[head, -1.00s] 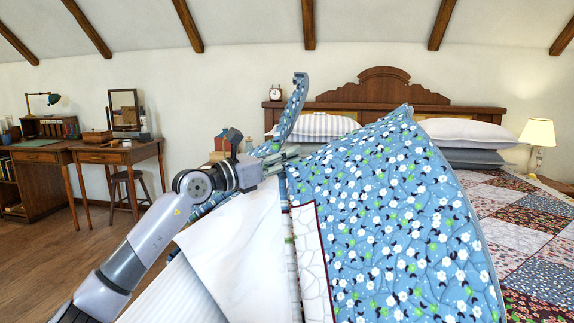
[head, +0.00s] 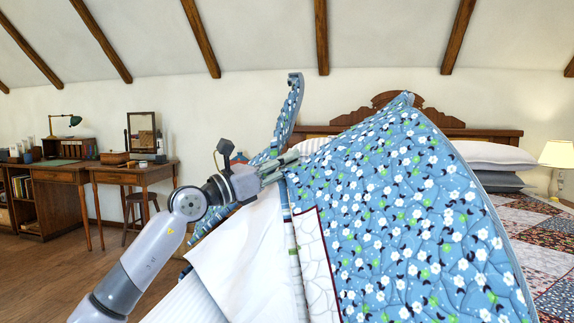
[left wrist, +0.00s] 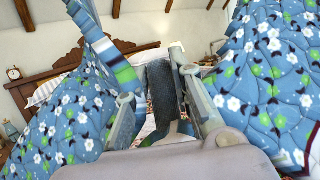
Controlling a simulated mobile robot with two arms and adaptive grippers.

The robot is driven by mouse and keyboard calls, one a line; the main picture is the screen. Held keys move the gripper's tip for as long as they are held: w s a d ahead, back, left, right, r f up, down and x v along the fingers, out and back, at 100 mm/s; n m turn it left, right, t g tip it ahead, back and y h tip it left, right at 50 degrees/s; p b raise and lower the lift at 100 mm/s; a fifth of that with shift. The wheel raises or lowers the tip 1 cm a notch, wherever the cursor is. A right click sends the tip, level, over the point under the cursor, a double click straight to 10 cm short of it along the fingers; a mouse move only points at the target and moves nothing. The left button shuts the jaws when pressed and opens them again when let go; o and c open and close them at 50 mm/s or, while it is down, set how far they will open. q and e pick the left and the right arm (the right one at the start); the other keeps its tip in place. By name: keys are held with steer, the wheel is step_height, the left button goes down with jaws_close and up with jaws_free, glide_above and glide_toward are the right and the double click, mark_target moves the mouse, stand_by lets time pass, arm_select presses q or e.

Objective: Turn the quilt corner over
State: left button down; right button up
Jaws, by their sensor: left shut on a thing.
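The quilt (head: 400,215) shows its blue floral side, raised in a large fold that fills the middle and right of the head view. A narrower strip of it (head: 290,110) stands up behind my left gripper. My left gripper (head: 290,160) is shut on the quilt at the fold's left edge. In the left wrist view, the quilt (left wrist: 265,75) hangs on both sides of the fingers (left wrist: 165,95), with a striped edge near them. The exact cloth between the fingertips is partly hidden. My right gripper is not in view.
The bed's wooden headboard (head: 390,105) stands behind the quilt, with a white pillow (head: 490,155) at right. White sheet (head: 245,250) lies below my left arm. A lamp (head: 557,155) is at far right. A desk (head: 60,175) and small table (head: 135,175) stand at left, beyond open floor.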

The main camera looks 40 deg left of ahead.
arm_select(q)
steer(key=shift+s+a+r, duration=0.1)
steer(key=shift+a+r, duration=0.05)
steer(key=shift+r, duration=0.1)
steer(key=c, duration=1.9)
jaws_free()
steer(key=o, duration=0.5)
steer(key=shift+f, duration=0.25)
steer(key=shift+s+a+f, duration=0.15)
steer(key=shift+s+f, duration=0.1)
steer(key=shift+s, duration=0.2)
steer(key=v, duration=1)
steer(key=shift+s, duration=0.4)
steer(key=shift+r, duration=0.1)
